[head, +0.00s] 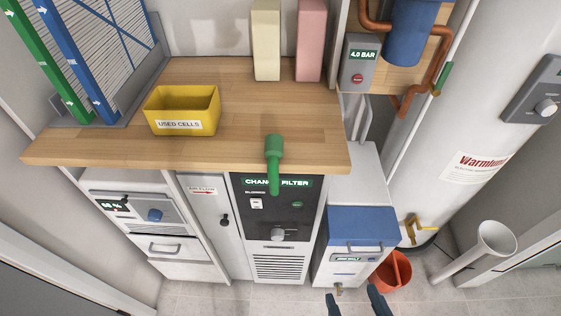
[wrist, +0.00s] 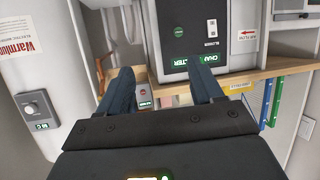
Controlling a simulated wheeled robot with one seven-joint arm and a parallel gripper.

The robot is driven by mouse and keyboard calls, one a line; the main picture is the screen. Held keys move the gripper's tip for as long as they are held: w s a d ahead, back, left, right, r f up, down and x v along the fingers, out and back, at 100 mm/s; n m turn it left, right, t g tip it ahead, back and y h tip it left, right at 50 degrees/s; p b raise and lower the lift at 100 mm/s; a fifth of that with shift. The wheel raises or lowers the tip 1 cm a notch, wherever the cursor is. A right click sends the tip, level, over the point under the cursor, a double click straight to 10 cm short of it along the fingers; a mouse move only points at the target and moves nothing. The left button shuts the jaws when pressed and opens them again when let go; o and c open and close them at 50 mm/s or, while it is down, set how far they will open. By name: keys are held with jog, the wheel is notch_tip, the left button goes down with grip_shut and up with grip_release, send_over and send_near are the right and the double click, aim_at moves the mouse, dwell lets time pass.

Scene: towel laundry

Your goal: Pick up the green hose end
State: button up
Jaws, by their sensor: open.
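The green hose end (head: 274,150) lies at the front edge of the wooden counter (head: 110,148). Its thick collar is on the counter and its thinner part hangs down over the dark control panel (head: 255,215). I cannot make it out in the wrist view. My gripper (head: 355,302) shows at the bottom of the head view, low and to the right of the hose end, well apart from it. Its two dark blue fingers are apart with nothing between them. In the wrist view my gripper (wrist: 163,82) is also open, pointing toward the front of the cabinets.
A yellow "USED CELLS" bin (head: 182,108) stands on the counter, left of the hose end. Cream (head: 266,40) and pink (head: 311,40) blocks stand behind. A blue-lidded box (head: 362,226), an orange bucket (head: 394,272) and a white tank (head: 460,110) are at the right.

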jog(key=w+a+r+t+h+p, duration=0.1)
jog(key=w+a+r, duration=0.1)
jog(key=w+a, duration=0.25)
jog(key=w+a+r+t, duration=0.1)
jog(key=w+a+r, duration=0.2)
jog(key=w, duration=0.2)
jog(key=m+t+h+p, duration=0.1)
jog(key=m+t+h, duration=0.1)
jog(key=m, duration=0.1)
send_near(273, 147)
jog(key=w, duration=0.1)
jog(key=w+f, duration=0.1)
jog(key=w, duration=0.1)
jog(key=shift+d+f, duration=0.15)
jog(key=shift+f, duration=0.1)
jog(key=shift+w+r+p, duration=0.2)
jog(key=shift+w+p, duration=0.15)
jog(key=shift+w, duration=0.55)
jog(key=w+p, duration=0.2)
jog(key=w, duration=0.3)
jog(key=shift+d, duration=0.15)
jog(key=shift+w+f, duration=0.1)
jog(key=shift+w, duration=0.4)
jog(key=shift+c, duration=0.5)
jog(key=c, duration=1)
jog(key=shift+s, duration=0.1)
